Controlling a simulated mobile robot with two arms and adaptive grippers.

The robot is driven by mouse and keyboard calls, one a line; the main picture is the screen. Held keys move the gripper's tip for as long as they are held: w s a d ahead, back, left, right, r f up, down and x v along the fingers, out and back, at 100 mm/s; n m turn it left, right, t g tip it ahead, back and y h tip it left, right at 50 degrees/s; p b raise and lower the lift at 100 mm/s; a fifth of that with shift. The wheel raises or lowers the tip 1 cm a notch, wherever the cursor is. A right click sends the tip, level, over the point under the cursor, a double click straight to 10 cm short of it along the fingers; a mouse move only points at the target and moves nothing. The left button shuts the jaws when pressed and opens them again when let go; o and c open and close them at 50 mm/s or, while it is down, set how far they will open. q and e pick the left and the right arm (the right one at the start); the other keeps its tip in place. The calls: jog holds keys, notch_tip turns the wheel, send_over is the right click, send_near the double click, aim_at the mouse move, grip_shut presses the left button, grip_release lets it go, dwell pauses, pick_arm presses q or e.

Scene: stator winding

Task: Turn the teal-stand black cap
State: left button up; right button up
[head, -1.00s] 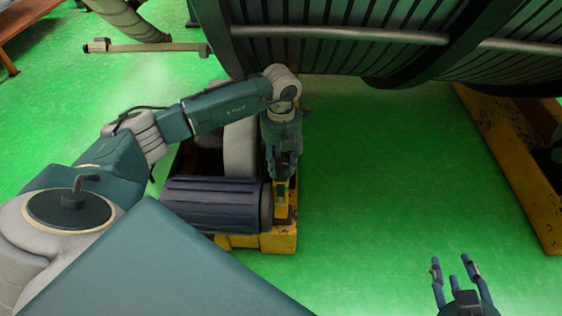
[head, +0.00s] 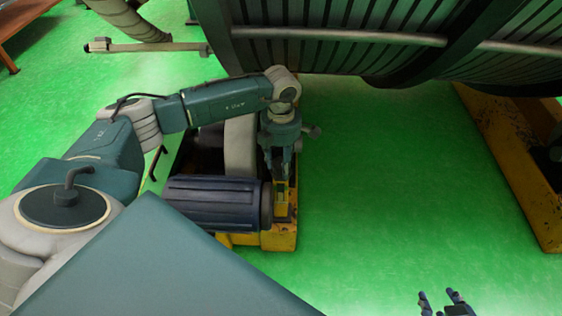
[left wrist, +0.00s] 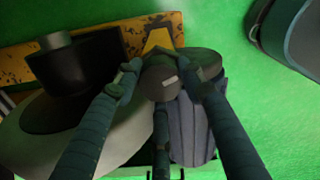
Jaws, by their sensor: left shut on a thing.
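A round dark cap (left wrist: 161,84) with a small pale mark on its face sits in the middle of the left wrist view. My left gripper (left wrist: 157,68) has its fingers around the cap, two at the sides and one below, and is shut on it. In the head view my left gripper (head: 281,178) points down beside the end of a dark ribbed motor (head: 212,203), and the cap is hidden there. My right gripper (head: 440,301) is at the bottom edge, with its fingers apart and empty.
The motor, also in the left wrist view (left wrist: 192,130), rests on a yellow base (head: 264,240). A large dark ribbed drum (head: 340,55) hangs over the back. A yellow frame (head: 515,165) stands at the right. The green floor (head: 400,190) between them is clear.

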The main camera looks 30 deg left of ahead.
aim_at(281, 163)
pick_arm(q)
jog(key=m, duration=0.2)
jog(key=shift+m, duration=0.4)
jog(key=m, duration=0.2)
jog(key=shift+m, duration=1.6)
pick_arm(e)
jog(key=shift+w+a+r+t, duration=0.1)
jog(key=shift+w+r+t, duration=0.25)
jog(key=shift+w, duration=0.15)
pick_arm(q)
jog(key=shift+m, duration=0.3)
pick_arm(e)
jog(key=shift+w+r, duration=0.15)
jog(key=shift+w, duration=0.05)
pick_arm(q)
jog(key=o, duration=1.1)
jog(key=shift+o, duration=0.2)
notch_tip(281, 163, up, 12)
pick_arm(e)
jog(key=shift+s, duration=0.15)
